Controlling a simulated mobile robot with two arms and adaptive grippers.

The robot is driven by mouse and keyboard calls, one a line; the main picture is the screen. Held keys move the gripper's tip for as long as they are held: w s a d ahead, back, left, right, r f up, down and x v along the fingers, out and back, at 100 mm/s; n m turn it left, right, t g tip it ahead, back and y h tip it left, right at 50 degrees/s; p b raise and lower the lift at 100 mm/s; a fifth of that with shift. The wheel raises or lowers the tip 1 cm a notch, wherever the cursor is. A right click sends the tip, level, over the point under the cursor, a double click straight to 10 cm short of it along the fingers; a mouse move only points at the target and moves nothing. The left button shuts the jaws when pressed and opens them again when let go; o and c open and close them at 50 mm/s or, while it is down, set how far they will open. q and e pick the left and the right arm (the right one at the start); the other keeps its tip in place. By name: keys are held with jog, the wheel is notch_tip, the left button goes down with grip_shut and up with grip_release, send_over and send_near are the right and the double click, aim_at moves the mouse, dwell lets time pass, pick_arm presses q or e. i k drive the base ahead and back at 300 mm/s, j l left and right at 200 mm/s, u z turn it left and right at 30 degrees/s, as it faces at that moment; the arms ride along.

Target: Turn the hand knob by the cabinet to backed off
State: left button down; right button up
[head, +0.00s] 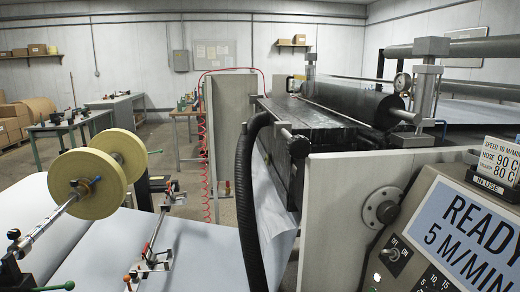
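The control cabinet (455,235) stands at the lower right, with a lit screen reading READY 5 M/MIN. A round grey flange with a dark hub (386,211) sits on the machine's pale side plate (335,215), just left of the cabinet. I cannot tell whether this is the hand knob, and no turn marking is readable on it. An ON switch (393,254) and a numbered dial (432,281) are on the cabinet's sloping face. The dial is cut off by the frame's lower edge. Neither of my grippers is in view.
A black roller (350,98) and a pressure gauge (402,82) are above the side plate. A thick black hose (245,200) hangs left of it. Yellow rolls (92,182) on a shaft and a white sheet (150,255) fill the left foreground.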

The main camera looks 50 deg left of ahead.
aim_at(298, 147)
jog(key=u, duration=1.25)
jog(key=z, duration=0.3)
